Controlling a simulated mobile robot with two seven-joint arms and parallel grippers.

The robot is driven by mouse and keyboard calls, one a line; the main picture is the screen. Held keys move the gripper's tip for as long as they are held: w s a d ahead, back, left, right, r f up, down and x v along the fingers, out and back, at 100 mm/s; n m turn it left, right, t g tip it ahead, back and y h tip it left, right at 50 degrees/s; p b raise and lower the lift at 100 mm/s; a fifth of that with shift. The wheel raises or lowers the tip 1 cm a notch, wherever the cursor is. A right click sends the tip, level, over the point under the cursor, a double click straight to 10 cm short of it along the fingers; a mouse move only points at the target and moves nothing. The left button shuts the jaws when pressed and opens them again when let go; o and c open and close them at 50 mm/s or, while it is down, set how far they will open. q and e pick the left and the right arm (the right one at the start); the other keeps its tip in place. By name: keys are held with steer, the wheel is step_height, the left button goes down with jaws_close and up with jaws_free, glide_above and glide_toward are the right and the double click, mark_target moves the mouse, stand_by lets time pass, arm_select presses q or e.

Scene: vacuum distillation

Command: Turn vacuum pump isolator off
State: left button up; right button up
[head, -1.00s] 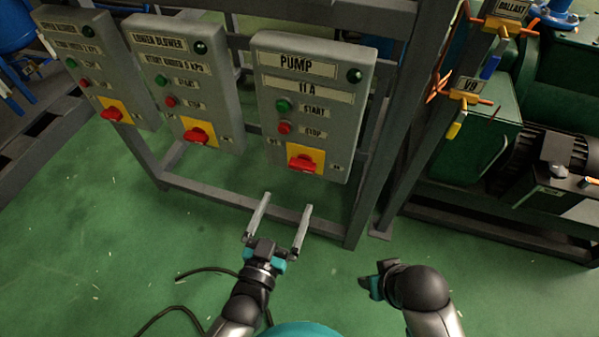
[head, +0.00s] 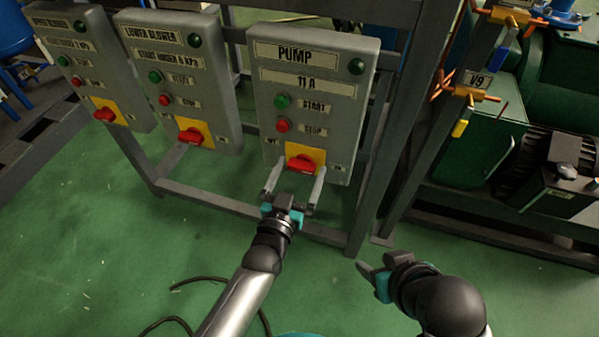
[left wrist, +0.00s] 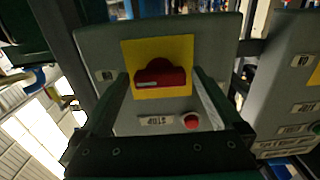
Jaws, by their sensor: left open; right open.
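The pump panel (head: 316,83) is a grey box labelled PUMP and 11 A, with green START and red STOP buttons. Its isolator is a red rotary handle (head: 302,163) on a yellow plate (head: 318,156) at the panel's bottom. My left gripper (head: 296,178) is open, with its fingers reaching up on either side of the handle's lower area. In the left wrist view the red handle (left wrist: 160,74) shows between the open fingers; I cannot tell whether they touch it. My right gripper (head: 368,272) is at the lower right, away from the panel, and its finger gap is hard to see.
The lower blower panel (head: 178,80) and another blower panel (head: 88,65) stand to the left with similar red handles. A grey frame post (head: 392,130) stands right of the pump panel. Green machinery (head: 480,150) and valve V9 (head: 476,84) are at right.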

arm_select(q)
steer(key=shift+c, duration=0.2)
steer(key=c, duration=1.2)
